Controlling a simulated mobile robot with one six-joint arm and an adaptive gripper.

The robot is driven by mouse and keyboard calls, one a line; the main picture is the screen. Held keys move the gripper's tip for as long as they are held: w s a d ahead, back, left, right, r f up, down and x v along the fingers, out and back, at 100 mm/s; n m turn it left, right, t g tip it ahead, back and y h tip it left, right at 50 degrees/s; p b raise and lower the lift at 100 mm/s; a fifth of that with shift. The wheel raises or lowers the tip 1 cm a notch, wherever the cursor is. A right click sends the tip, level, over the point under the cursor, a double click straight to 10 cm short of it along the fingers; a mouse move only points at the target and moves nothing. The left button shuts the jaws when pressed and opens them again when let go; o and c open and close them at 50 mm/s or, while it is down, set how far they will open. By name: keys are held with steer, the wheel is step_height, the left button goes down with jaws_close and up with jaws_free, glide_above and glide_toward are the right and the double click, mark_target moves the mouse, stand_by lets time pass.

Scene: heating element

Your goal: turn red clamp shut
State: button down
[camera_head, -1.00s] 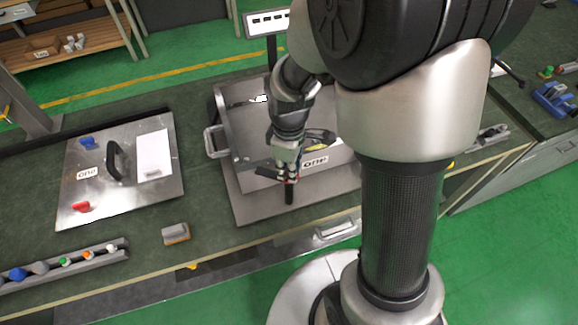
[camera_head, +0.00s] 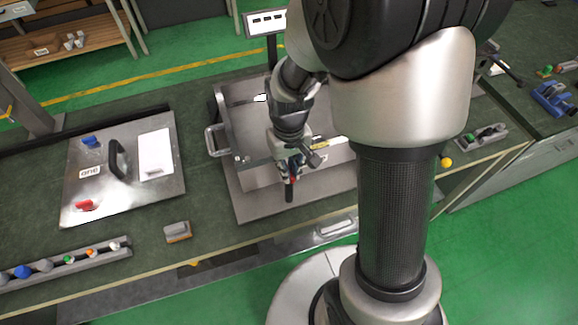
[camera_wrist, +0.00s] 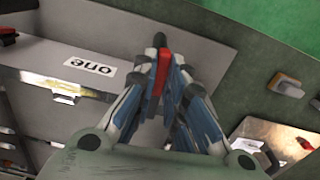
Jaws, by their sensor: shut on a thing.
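The metal box (camera_head: 222,118) stands open on the bench with a "one" label on its front, readable in the wrist view (camera_wrist: 90,66). My gripper (camera_head: 292,168) is at the front wall of the box. In the wrist view my gripper's fingers (camera_wrist: 164,80) are closed around a red clamp (camera_wrist: 161,70); its ends are partly hidden by the fingers. A dark piece (camera_head: 289,192) shows just below my fingertips in the head view. Another red clamp (camera_head: 85,205) sits on the flat metal lid (camera_head: 115,205) at the left, apart from my gripper.
The lid also carries a blue clamp (camera_head: 91,141) and a black handle (camera_head: 118,158). A small grey and orange block (camera_head: 177,232) lies between lid and box. A rack (camera_head: 45,278) with several coloured pieces is at the front left. A display (camera_head: 266,22) stands behind the box.

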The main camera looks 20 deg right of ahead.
steer(key=shift+m, duration=0.5)
steer(key=c, duration=1.6)
jaws_free()
steer(key=shift+c, duration=0.2)
step_height(320, 180, up, 12)
